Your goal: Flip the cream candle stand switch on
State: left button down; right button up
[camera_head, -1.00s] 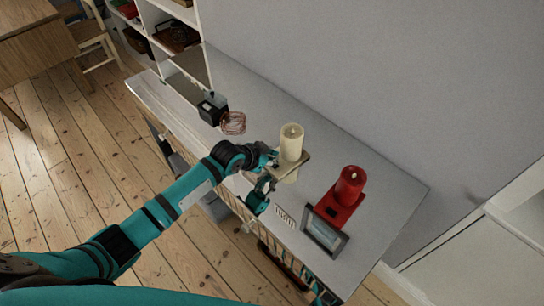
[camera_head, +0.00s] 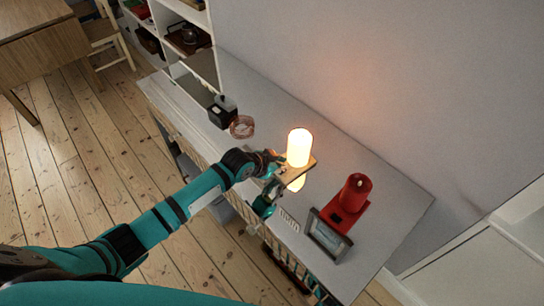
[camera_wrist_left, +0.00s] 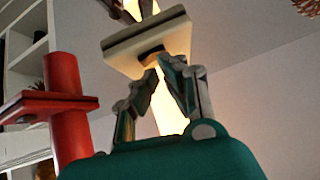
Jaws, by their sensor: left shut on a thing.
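The cream candle stand (camera_head: 299,147) glows bright yellow-white above the worktop in the head view, with a second glowing part below its flat plate. In the left wrist view its pale square plate (camera_wrist_left: 150,38) shows at the top, with the glow above and behind my fingers. My left gripper (camera_head: 274,178) is at the near left edge of the plate and is shut on the stand. In the left wrist view my fingertips (camera_wrist_left: 163,66) meet at the plate's dark switch area, which they partly hide. My right gripper is out of view.
A red candle stand (camera_head: 352,198) stands unlit to the right, with a grey photo frame (camera_head: 328,236) in front of it. A black box (camera_head: 221,110) and a copper wire coil (camera_head: 242,127) sit at the left. The grey worktop (camera_head: 335,150) behind the stand is clear.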

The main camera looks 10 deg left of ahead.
pick_arm(q)
jog(key=r+p, duration=0.2)
jog(key=r, duration=0.1)
jog(key=r+p, duration=0.1)
jog(key=p, duration=0.1)
jog(key=shift+w+a+r, duration=0.15)
jog(key=shift+w+r, duration=0.15)
jog(key=shift+s+a+b, duration=0.45)
jog(key=shift+a+b, duration=0.1)
jog(key=shift+a, duration=0.05)
jog(key=w+a+b+v, duration=0.1)
jog(key=v, duration=0.7)
jog(key=s+d+f+n+g, duration=0.2)
jog(key=s, duration=1)
jog(key=s+a+n+g+y, duration=0.1)
jog(key=s+a+n+y, duration=0.15)
jog(key=s, duration=0.55)
jog(key=s+a+n+g+y, duration=0.15)
jog(key=s+a, duration=0.25)
jog(key=s, duration=0.4)
notch_tip(320, 180, down, 28)
jog(key=s+g+b, duration=0.1)
jog(key=b, duration=0.2)
jog(key=s+a+f+g+b, duration=0.1)
jog(key=s+a+f, duration=0.2)
jog(key=s+f, duration=1.4)
jog(key=shift+f+m, duration=0.3)
jog(key=shift+f, duration=0.6)
